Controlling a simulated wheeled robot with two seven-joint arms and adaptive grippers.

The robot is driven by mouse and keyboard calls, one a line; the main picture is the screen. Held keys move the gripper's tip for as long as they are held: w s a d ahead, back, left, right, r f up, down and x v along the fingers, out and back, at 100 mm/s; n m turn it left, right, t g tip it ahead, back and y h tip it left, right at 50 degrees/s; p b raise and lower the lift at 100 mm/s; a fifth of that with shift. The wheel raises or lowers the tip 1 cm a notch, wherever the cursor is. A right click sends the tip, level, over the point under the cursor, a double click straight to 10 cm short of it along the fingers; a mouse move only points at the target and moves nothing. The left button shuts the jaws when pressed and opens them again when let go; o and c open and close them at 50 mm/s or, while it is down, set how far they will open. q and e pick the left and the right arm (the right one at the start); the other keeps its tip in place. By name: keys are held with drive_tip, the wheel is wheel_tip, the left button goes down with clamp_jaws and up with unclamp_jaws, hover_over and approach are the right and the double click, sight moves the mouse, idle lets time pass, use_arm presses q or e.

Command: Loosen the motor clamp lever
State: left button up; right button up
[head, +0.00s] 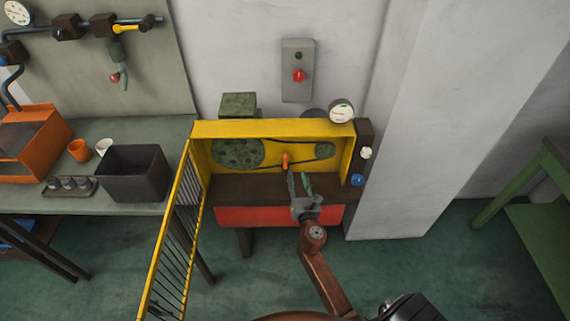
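The yellow machine housing (270,128) stands against the wall with its barred guard (172,240) swung open to the left. Inside are a large dark pulley (238,153), a small pulley (324,150) and a dark belt around them. A small orange lever (285,158), which looks like the motor clamp lever, stands between the pulleys. My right gripper (299,177) is in front of the housing, its fingers spread and pointing at the lever from just below and right. Nothing shows between the fingers; I cannot tell whether one touches the lever. My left gripper is not in view.
A wall box with a red button (299,76) is above the housing. A gauge (341,111) sits on its top right corner. A bench (120,130) at left holds a dark bin (134,173), cups and an orange case. A wall column (410,130) stands at right.

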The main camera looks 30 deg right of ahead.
sight(286, 160)
drive_tip(key=w+n, duration=0.1)
drive_tip(key=w, duration=0.1)
drive_tip(key=w+n, duration=0.1)
drive_tip(key=w, duration=0.2)
drive_tip(key=w+n+t+y+b, duration=0.1)
drive_tip(key=w, duration=0.2)
drive_tip(key=shift+d+r, duration=0.15)
drive_tip(key=shift+r, duration=0.2)
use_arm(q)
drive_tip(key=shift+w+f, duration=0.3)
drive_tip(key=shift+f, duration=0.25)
use_arm(e)
drive_tip(key=shift+x, duration=0.75)
clamp_jaws()
